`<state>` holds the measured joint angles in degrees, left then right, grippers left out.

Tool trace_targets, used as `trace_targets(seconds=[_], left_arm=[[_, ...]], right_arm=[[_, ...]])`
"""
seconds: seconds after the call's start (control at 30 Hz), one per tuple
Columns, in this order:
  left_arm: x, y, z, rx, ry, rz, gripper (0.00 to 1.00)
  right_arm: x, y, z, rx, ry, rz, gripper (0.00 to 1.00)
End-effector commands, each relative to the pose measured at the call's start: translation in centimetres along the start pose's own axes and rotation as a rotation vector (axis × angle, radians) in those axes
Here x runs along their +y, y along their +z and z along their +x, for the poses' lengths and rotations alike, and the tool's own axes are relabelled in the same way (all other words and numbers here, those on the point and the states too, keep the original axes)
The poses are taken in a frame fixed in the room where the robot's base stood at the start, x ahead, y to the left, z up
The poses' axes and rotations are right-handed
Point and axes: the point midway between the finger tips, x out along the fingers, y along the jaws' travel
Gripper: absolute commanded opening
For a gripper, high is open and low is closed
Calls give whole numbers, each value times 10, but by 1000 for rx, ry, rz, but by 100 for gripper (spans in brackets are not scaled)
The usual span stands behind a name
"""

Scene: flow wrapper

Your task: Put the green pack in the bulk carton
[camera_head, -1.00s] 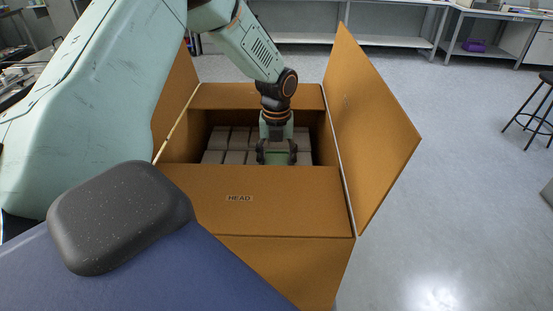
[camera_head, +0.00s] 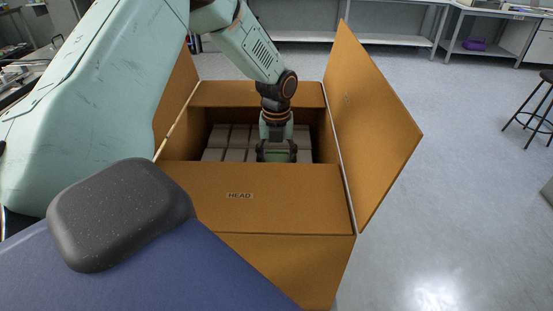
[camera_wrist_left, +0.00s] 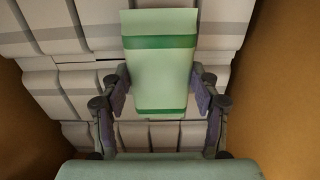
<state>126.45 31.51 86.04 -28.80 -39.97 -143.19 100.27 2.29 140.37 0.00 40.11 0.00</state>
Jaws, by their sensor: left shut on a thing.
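The bulk carton (camera_head: 262,205) stands open in the head view, with its flaps spread and the word HEAD on its near side. My left gripper (camera_head: 277,153) reaches down inside it. In the left wrist view my left gripper (camera_wrist_left: 160,88) is shut on the green pack (camera_wrist_left: 160,62), which is pale green with darker green bands. The pack lies between the two fingers, above rows of pale packs (camera_wrist_left: 60,85). Whether it touches them I cannot tell. In the head view the pack is mostly hidden by the gripper. My right gripper is not in view.
The carton's tall right flap (camera_head: 375,130) stands up beside the opening. Pale packs (camera_head: 228,142) fill the carton floor in rows. Brown carton walls (camera_wrist_left: 285,100) lie close on both sides in the wrist view. A stool (camera_head: 538,110) stands far right on open floor.

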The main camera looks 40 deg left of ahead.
Motion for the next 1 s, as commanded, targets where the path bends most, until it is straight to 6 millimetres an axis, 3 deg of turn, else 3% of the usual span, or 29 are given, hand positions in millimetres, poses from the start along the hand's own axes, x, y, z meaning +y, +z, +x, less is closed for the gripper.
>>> trace_targets(seconds=[0.6,1.0], left_arm=[[0,0,16,0,0,0,47],[0,0,16,-1,0,0,47]], right_arm=[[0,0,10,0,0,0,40],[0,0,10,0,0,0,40]])
